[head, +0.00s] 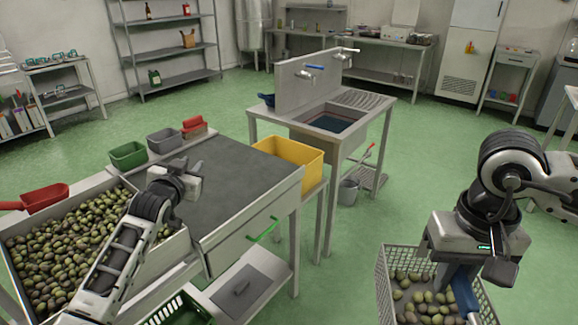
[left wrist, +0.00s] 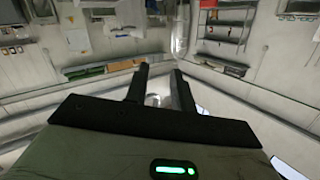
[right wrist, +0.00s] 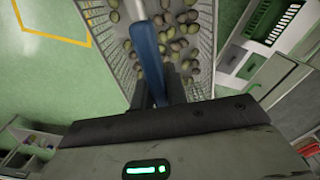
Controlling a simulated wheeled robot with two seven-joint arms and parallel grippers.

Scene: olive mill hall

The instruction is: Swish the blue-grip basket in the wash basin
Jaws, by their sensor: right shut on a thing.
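The blue-grip basket is a pale grey slatted crate (head: 384,288) with olives inside, at the lower right of the head view. Its blue grip (head: 466,296) rises at the right side. My right gripper (head: 458,272) is shut on this grip; the right wrist view shows the blue grip (right wrist: 148,55) between the fingers, with the basket's slatted wall (right wrist: 202,45) beyond. The wash basin (head: 334,120) is sunk in a metal sink stand at the centre back, well apart from the basket. My left gripper (head: 185,182) is over the olive bin and worktop; its fingers (left wrist: 160,88) are apart and empty.
A grey worktop (head: 235,185), an olive-filled bin (head: 70,245) and a yellow crate (head: 290,152) stand left of the basket. A grey bucket (head: 348,192) and low rack (head: 372,178) stand by the sink.

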